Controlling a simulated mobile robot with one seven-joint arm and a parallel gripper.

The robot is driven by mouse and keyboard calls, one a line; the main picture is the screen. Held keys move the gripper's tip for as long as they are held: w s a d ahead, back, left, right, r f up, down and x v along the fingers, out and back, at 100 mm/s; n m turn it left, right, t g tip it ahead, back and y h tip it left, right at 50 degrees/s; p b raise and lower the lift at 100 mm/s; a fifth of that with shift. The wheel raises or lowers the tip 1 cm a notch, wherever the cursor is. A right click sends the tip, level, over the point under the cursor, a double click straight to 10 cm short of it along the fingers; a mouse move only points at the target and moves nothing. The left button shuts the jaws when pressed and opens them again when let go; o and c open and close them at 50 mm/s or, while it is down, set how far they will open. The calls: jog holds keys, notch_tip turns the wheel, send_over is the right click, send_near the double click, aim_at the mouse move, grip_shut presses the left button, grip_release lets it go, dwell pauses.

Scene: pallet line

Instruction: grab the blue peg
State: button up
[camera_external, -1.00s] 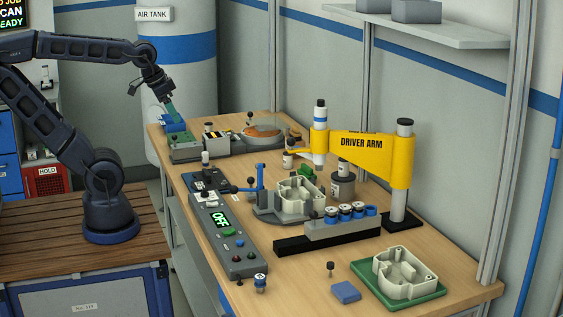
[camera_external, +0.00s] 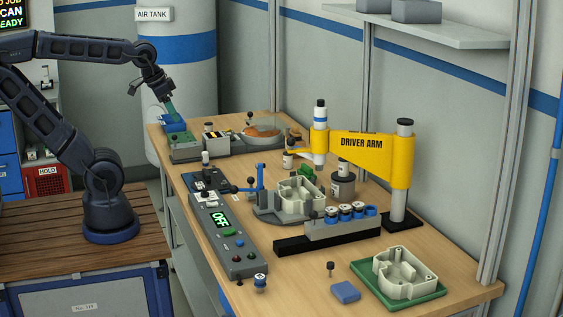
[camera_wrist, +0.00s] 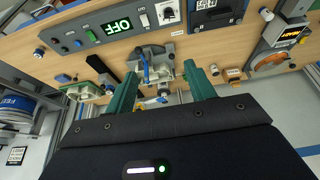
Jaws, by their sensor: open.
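A small blue-and-silver peg (camera_external: 260,282) stands at the bench's front edge, below the control box. It appears at the left in the wrist view (camera_wrist: 38,52). Several blue-ringed pegs (camera_external: 345,211) sit in a grey rack (camera_external: 342,228); I cannot tell which piece is the task's blue peg.
A yellow driver arm (camera_external: 362,148) spans the bench's back. A fixture with a blue lever (camera_external: 260,178) and the control box (camera_external: 222,233) stand between my gripper and the pegs. A blue block (camera_external: 345,292) and green tray (camera_external: 411,293) are at the front right.

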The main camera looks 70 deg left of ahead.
jog(key=w+d+f+m, duration=0.3)
jog(key=w+d+m, duration=0.2)
jog(key=w+d, duration=0.5)
jog(key=m+g+h, duration=0.5)
jog(key=m, duration=0.9)
send_near(260, 276)
jog(key=shift+y, duration=0.3)
jog(key=shift+x, duration=5.3)
jog(key=shift+d, duration=0.15)
jog(key=shift+r, duration=0.1)
jog(key=c, duration=1)
